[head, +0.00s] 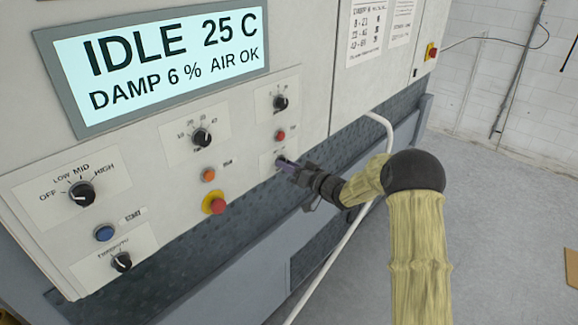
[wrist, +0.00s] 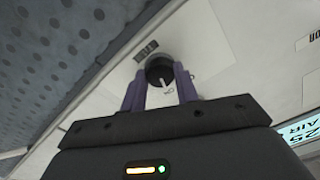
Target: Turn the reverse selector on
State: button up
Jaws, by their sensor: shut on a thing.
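The reverse selector looks to be the small black knob (wrist: 159,68) between my fingers in the wrist view, on a pale label plate with a dark tag beside it. It has a white pointer line; the plate's lettering is too small to read. My gripper (wrist: 160,84) has one purple finger on each side of the knob and is shut on it. In the head view my gripper (head: 285,164) is at the lower right plate of the control panel (head: 235,112), mostly covering the knob there.
Close above the gripper is a red button (head: 280,135), with a black dial (head: 280,102) higher up. Left are an orange button (head: 208,175), a red emergency stop (head: 215,203) and more dials. A white pipe (head: 340,245) runs by my arm.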

jog(key=shift+m, duration=0.3)
jog(key=o, duration=1)
jog(key=shift+d, duration=0.1)
jog(key=b+v, duration=0.6)
jog(key=v, duration=1.1)
jog(key=shift+s+d+r, duration=0.1)
jog(key=shift+s, duration=0.05)
